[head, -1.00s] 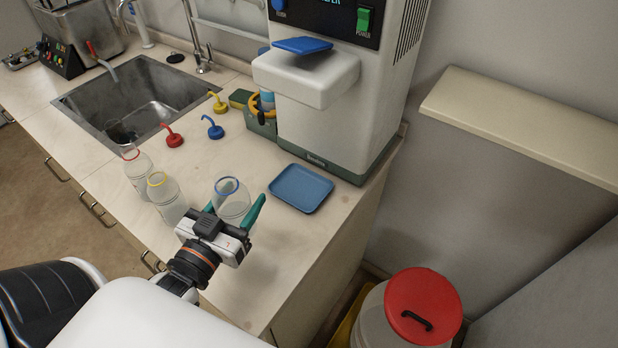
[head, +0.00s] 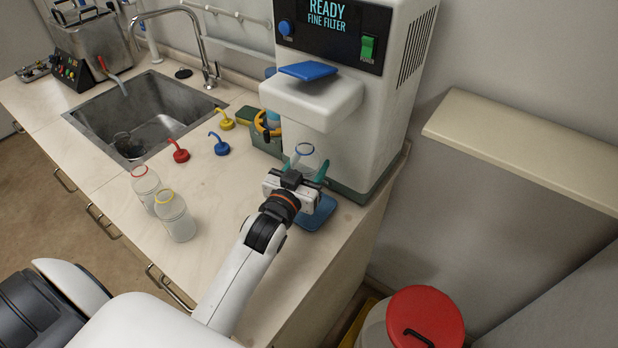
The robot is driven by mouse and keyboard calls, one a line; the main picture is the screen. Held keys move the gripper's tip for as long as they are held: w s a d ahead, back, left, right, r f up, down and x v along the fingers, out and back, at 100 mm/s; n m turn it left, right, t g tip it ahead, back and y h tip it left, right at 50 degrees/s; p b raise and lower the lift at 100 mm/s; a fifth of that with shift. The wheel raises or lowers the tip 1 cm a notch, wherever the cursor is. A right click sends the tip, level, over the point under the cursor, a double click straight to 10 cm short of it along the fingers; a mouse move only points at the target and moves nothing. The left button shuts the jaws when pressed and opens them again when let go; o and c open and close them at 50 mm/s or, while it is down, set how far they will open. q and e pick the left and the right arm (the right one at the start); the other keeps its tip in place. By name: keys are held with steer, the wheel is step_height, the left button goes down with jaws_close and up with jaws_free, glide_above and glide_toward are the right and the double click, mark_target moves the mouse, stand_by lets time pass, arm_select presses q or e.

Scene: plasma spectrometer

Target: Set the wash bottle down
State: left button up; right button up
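The clear wash bottle with a blue rim (head: 304,151) is between the teal fingers of my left gripper (head: 305,170), which looks shut on it. The gripper hides the bottle's lower part. The bottle is in front of the white machine (head: 345,115), at the blue tray (head: 317,215). I cannot tell whether its base touches the tray. A red-rimmed bottle (head: 146,185) and a yellow-rimmed bottle (head: 176,220) stand upright on the counter to the left. My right gripper is not in view.
Red (head: 178,152), blue (head: 219,146) and yellow (head: 224,121) spout caps lie near the sink (head: 155,125). The counter between the standing bottles and my gripper is clear. A red-lidded bin (head: 425,318) stands below right.

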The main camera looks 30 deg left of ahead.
arm_select(q)
step_height(320, 180, down, 4)
steer(key=shift+s+r, duration=0.1)
steer(key=shift+s, duration=0.05)
steer(key=shift+w+f+p, duration=0.25)
steer(key=shift+f+p, duration=0.1)
steer(key=shift+f, duration=0.25)
steer(key=shift+f, duration=0.15)
steer(key=o, duration=1.1)
